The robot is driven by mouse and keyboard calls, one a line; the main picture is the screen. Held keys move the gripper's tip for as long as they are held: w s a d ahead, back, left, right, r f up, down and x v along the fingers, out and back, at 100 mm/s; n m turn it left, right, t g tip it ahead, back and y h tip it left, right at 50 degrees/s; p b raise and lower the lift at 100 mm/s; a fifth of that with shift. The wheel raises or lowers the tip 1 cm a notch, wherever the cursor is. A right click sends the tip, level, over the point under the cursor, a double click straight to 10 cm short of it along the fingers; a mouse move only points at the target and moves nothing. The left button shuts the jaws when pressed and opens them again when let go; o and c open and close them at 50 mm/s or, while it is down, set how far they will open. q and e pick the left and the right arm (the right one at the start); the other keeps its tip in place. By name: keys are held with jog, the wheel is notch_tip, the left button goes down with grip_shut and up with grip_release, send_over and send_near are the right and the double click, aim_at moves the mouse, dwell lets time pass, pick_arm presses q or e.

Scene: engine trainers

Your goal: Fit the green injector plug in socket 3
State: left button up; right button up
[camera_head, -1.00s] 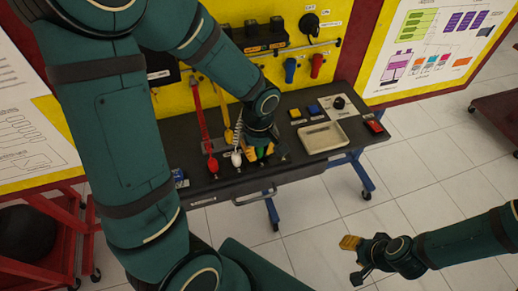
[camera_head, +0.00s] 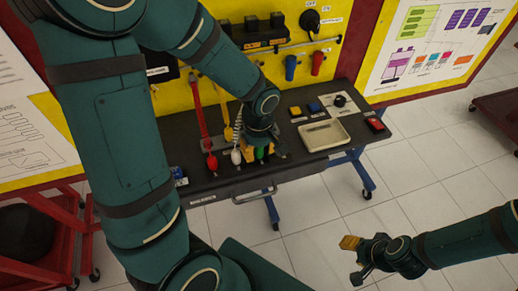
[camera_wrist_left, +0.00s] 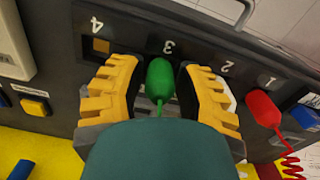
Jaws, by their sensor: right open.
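The green injector plug (camera_wrist_left: 160,72) stands by the label 3 on the dark bench top (camera_wrist_left: 60,60); it hides socket 3, so I cannot tell how deep it sits. In the head view the green plug (camera_head: 261,152) shows below my left gripper (camera_head: 262,150). In the left wrist view the yellow fingers of my left gripper (camera_wrist_left: 162,95) stand on either side of the plug, with a narrow gap each side, apart from it. My right gripper (camera_head: 352,259) is open and empty above the floor, at the lower right.
A red plug (camera_wrist_left: 263,107) stands at label 1. A white plug (camera_head: 236,156) stands beside the green one, partly behind a finger in the wrist view. An empty beige tray (camera_head: 325,135) lies to the right on the bench. Yellow (camera_head: 295,111) and blue buttons sit behind it.

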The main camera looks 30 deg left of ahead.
pick_arm(q)
jog(key=shift+r+p, duration=1.95)
jog(key=shift+r, duration=0.8)
jog(key=shift+r+p, duration=1.05)
jog(key=shift+r, duration=0.55)
jog(key=o, duration=0.7)
